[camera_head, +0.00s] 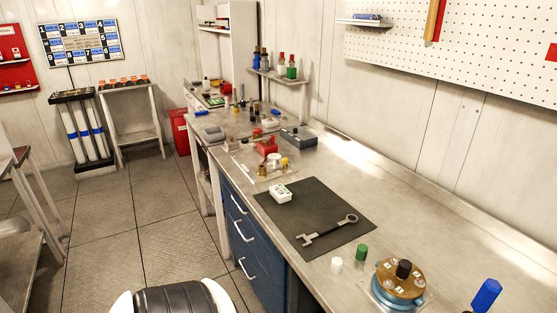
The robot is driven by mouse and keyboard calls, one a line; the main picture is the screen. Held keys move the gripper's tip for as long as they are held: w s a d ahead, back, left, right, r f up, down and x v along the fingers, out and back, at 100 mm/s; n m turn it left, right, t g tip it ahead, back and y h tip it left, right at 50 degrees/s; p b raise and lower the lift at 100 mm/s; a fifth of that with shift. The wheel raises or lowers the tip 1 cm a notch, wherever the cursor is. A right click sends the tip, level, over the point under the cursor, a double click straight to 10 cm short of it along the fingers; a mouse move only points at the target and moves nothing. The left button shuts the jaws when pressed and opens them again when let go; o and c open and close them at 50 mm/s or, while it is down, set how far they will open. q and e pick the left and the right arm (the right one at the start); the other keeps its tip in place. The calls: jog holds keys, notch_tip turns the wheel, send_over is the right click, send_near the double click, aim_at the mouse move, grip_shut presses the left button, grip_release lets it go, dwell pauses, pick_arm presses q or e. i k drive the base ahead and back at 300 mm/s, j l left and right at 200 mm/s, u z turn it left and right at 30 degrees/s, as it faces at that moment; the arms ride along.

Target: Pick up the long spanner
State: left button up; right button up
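A long grey spanner (327,231) lies flat on a dark mat (316,202) on the metal workbench. Its ring end points to the back right and its wider, notched end to the front left. Nothing touches it from above. Neither of my grippers shows in the head view, so I cannot see whether they are open or shut.
A white box (280,193) sits on the mat's left part. A white cap (336,264), a green cap (361,251) and a brass round device (400,279) stand in front of it. A blue-handled item (486,295) is at right. Small parts crowd the bench's far end.

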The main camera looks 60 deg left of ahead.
aim_at(321, 232)
jog(key=k+u, duration=0.1)
jog(key=u, duration=1.45)
